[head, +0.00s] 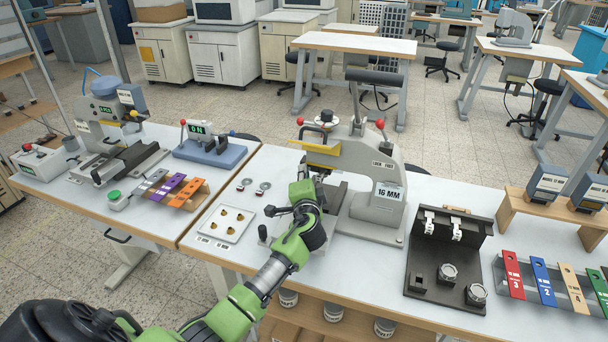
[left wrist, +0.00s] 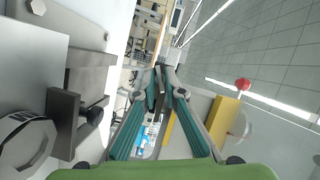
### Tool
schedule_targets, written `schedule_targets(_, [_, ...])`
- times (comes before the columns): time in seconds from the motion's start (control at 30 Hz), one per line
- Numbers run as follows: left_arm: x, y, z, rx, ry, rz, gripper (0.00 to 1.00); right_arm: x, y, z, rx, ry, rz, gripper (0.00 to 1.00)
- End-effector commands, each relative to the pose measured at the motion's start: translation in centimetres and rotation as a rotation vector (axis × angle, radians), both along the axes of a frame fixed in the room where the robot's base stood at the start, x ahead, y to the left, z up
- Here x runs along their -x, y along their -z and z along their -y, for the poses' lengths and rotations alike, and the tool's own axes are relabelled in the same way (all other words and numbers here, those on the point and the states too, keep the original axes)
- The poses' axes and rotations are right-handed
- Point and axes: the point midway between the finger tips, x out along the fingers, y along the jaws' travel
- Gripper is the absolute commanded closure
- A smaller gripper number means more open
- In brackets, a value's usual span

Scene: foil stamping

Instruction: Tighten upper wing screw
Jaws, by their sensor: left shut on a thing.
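The grey press (head: 375,180) with the "16 MM" label stands on the table, its dark-gripped lever on top. My green left arm reaches to the press's front left side. My left gripper (head: 275,211) is at the press's lower front. In the left wrist view the teal fingers of my left gripper (left wrist: 164,75) converge on a small dark part (left wrist: 157,92). It could be the upper wing screw, but its shape is mostly hidden, so I cannot tell. My right gripper is not in view.
A white tray (head: 228,237) with several brass pieces lies left of my gripper. A black fixture (head: 435,275) stands right of the press, beside several coloured strips (head: 545,282). Another machine (head: 105,120) stands on the left table. Free table shows around the tray.

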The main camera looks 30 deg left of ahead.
Motion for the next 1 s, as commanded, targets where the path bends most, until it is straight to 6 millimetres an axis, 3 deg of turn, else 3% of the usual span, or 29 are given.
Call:
schedule_targets(0.13, [0.0, 0.0, 0.0, 0.000, 0.001, 0.000, 1.00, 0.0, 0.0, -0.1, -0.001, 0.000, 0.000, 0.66])
schedule_targets(0.2, [0.0, 0.0, 0.0, 0.000, 0.001, 0.000, 0.75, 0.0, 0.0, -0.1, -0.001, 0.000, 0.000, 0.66])
schedule_targets(0.67, [0.5, 0.0, 0.4, 0.000, 0.001, 0.000, 0.75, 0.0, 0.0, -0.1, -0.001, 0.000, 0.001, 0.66])
schedule_targets(1.0, [5.1, -0.6, 3.6, 0.002, 0.002, -0.001, 0.75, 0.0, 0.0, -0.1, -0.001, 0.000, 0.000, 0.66])
